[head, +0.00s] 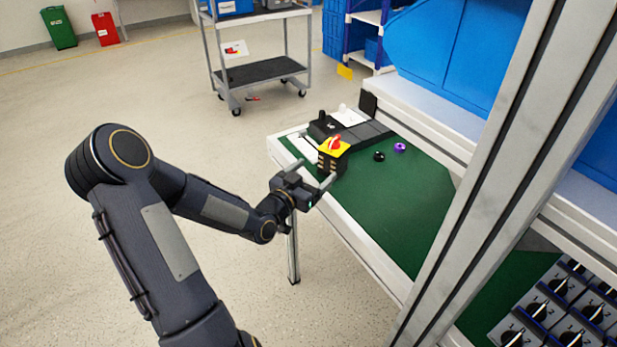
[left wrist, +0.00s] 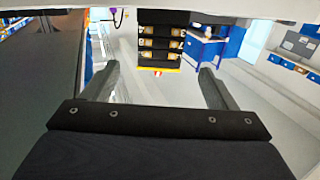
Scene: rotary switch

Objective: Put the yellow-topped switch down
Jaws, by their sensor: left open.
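The yellow-topped switch (head: 333,146) has a yellow plate with a red knob on a dark body. It appears upright at the far left end of the green worktop, beside a black fixture (head: 362,132); I cannot tell exactly what its base rests on. My left gripper (head: 316,170) is open just in front of it, on its near-left side. In the left wrist view the switch (left wrist: 160,42) appears upside down, its yellow edge and red knob lowest. It lies beyond and between the open fingertips (left wrist: 160,70), with nothing held. My right gripper is not in view.
A black knob (head: 379,156) and a purple ring (head: 400,147) lie on the green worktop (head: 390,205), which is otherwise mostly clear. A metal upright (head: 500,170) crosses the right side. Several black rotary switches (head: 560,310) stand at lower right. A grey cart (head: 260,72) is behind.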

